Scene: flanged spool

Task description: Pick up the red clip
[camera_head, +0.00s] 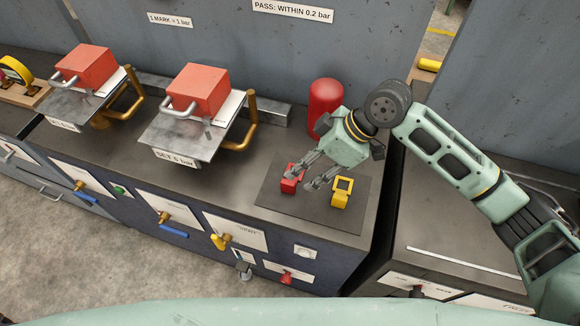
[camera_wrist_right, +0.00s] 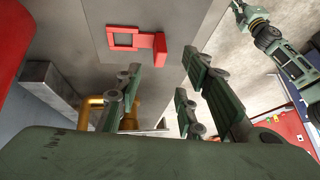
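The red clip (camera_head: 291,180) lies on the dark mat (camera_head: 268,196) at the right end of the bench. In the right wrist view the red clip (camera_wrist_right: 124,37) is a flat piece with a square opening and a block at one end. My right gripper (camera_head: 304,182) is open and empty, reaching down beside the clip, with its fingers apart.
A yellow clip (camera_head: 341,192) lies on the mat, right of the red one. A red cylinder (camera_head: 325,104) stands behind the mat. Two red blocks on metal plates, the nearer one (camera_head: 201,89) with a brass pipe, stand to the left. Bare bench top lies left of the mat.

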